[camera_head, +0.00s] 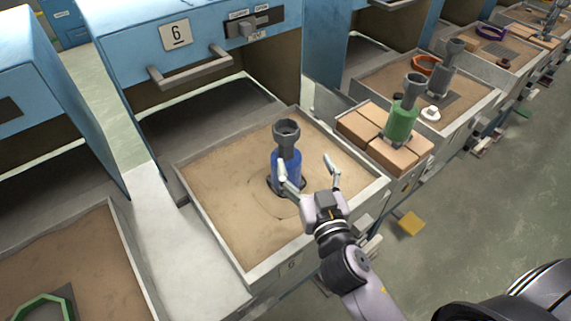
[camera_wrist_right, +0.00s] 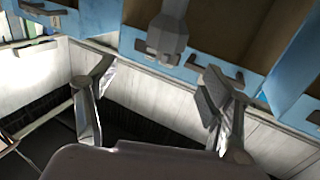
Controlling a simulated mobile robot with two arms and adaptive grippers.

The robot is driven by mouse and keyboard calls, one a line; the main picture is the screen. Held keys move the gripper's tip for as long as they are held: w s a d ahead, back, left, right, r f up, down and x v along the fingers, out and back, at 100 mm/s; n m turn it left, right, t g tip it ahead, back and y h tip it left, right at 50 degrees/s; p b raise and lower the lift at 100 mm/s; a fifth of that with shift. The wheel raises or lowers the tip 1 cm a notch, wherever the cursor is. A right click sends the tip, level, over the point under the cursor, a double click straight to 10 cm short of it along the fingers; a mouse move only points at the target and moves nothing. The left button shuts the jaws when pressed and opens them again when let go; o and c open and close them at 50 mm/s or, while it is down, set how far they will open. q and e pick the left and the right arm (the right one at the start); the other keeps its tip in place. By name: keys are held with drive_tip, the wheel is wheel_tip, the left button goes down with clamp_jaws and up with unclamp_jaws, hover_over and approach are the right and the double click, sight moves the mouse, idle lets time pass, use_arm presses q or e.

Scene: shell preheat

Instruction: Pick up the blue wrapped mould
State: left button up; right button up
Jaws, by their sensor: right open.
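The blue wrapped mould (camera_head: 291,160) stands upright on the sandy bed of a tray (camera_head: 215,239), with a dark grey funnel cup on top. My right gripper (camera_head: 306,166) is open and empty, low over this tray at the mould's right front. Its left finger overlaps the mould's lower right side in the head view; I cannot tell whether it touches. In the right wrist view the fingers (camera_wrist_right: 157,110) are spread with nothing between them. A grey shape (camera_wrist_right: 167,38) beyond them looks like the funnel cup, seen inverted. My left gripper is out of view.
A blue cabinet marked 6 (camera_head: 176,33), with a handle (camera_head: 190,70), stands behind the tray. A green mould (camera_head: 401,123) stands among tan bricks (camera_head: 360,128) to the right. A green ring (camera_head: 40,309) lies in the left tray. Sand around the mould is clear.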

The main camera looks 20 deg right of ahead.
sight(289, 137)
drive_tip(key=w+p, duration=0.2)
drive_tip(key=w, duration=0.5)
drive_tip(key=shift+w+d, duration=0.1)
drive_tip(key=shift+w, duration=0.3)
drive_tip(key=w, duration=0.1)
drive_tip(key=w+p, duration=0.1)
drive_tip(key=w, duration=0.2)
drive_tip(key=shift+w+a+p, duration=0.3)
drive_tip(key=shift+w, duration=0.4)
drive_tip(key=shift+s, duration=0.1)
drive_tip(key=c, duration=1.8)
clamp_jaws()
drive_tip(key=shift+r, duration=0.1)
